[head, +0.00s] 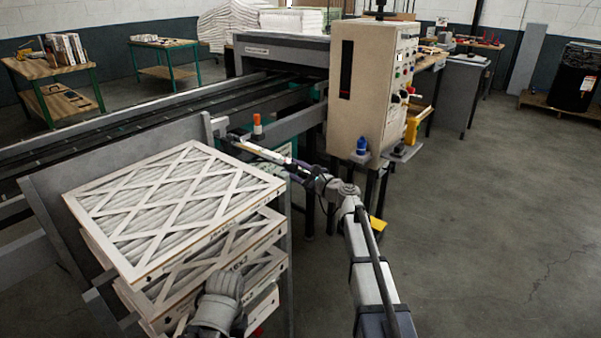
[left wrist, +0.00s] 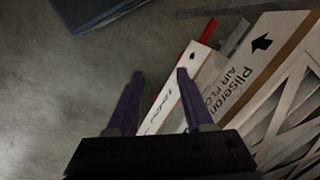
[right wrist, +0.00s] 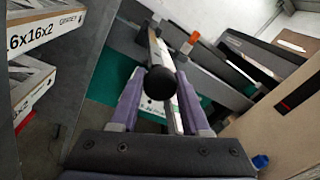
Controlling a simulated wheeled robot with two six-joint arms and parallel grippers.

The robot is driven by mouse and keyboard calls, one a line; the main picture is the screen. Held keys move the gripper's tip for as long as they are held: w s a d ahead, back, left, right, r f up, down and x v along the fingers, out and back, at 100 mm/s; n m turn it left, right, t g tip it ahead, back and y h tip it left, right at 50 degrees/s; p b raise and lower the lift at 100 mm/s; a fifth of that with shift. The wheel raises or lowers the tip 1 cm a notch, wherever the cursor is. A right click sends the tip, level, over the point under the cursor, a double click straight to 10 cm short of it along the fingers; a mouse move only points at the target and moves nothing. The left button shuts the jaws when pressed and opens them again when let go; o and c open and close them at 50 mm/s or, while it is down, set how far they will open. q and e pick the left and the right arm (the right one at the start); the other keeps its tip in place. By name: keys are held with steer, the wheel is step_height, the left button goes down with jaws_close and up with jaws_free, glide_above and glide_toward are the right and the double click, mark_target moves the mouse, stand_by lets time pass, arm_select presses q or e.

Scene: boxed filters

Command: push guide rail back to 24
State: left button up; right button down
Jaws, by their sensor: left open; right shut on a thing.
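My right gripper (head: 238,140) reaches in from the right to the near side of the conveyor. In the right wrist view its fingers are shut on a round black knob (right wrist: 160,82). A pale strip (right wrist: 153,48) shows behind the knob; no number on it is readable. A grey rail (head: 295,124) runs beside the conveyor near the gripper; whether the knob is fixed to it cannot be told. My left wrist (head: 218,302) is low in front of the filter stack; its fingers are hidden in the head view. In the left wrist view the left gripper (left wrist: 160,75) is open beside a filter box (left wrist: 240,80).
A stack of boxed filters (head: 175,205) stands at the left against a grey panel (head: 130,150). An orange-capped post (head: 257,126) stands close to the right gripper. A beige control cabinet (head: 372,85) stands to its right.

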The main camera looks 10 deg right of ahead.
steer(key=shift+w+a, duration=0.25)
steer(key=shift+w, duration=0.35)
steer(key=shift+c, duration=2)
jaws_free()
steer(key=shift+s, duration=0.15)
steer(key=shift+s, duration=0.15)
steer(key=v, duration=0.7)
steer(key=shift+s+d, duration=0.2)
